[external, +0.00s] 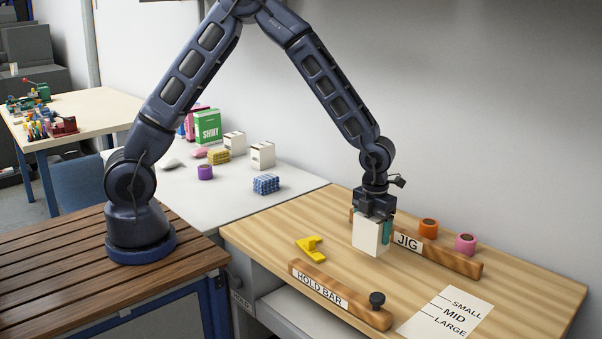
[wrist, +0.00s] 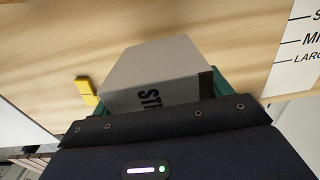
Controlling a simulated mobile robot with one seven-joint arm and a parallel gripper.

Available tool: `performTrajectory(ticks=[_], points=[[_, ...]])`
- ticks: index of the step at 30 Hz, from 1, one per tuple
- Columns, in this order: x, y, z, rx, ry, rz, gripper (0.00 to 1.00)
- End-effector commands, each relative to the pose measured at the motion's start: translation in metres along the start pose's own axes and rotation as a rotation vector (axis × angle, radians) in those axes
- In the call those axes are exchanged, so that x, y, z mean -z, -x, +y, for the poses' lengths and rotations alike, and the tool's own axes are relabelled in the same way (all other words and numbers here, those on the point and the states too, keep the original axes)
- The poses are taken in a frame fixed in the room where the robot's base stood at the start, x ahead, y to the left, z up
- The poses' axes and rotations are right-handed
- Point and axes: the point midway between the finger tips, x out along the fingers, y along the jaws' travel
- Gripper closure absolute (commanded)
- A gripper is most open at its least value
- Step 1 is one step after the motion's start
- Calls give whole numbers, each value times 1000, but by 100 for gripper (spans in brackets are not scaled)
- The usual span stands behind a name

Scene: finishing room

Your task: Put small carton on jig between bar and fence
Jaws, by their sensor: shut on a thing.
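My gripper (external: 373,229) is shut on a white carton (external: 366,238), with a green finger pad showing along its right side. In the wrist view the carton (wrist: 160,72) sits between green pads, with dark lettering starting "ST" on one face. The carton is upright over the wooden jig board (external: 510,285), in front of the fence (external: 455,262) labelled JIG and behind the bar (external: 335,294) labelled HOLD BAR. I cannot tell whether its bottom touches the board. The bar has a dark knob (external: 377,299) at its right end.
A yellow clamp-like piece (external: 309,245) lies left of the carton; yellow also shows in the wrist view (wrist: 87,91). Orange (external: 428,228) and pink (external: 465,244) rolls stand by the fence. A SMALL/MID/LARGE sheet (external: 446,317) lies at right. More cartons (external: 262,155) stand on the white table.

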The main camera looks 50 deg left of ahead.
Motion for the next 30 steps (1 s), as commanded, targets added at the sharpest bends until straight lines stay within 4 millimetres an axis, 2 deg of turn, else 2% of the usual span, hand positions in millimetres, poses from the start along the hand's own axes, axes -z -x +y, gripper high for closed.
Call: performTrajectory(ticks=[11, 23, 24, 27, 30], points=[[0, -40, 0, -1, -1, 0, 52], [0, -45, 0, -1, 0, 0, 52], [0, -45, 0, -1, 0, 0, 17], [0, -45, 1, -1, 0, 0, 1], [0, -45, 0, -1, 0, 0, 1]])
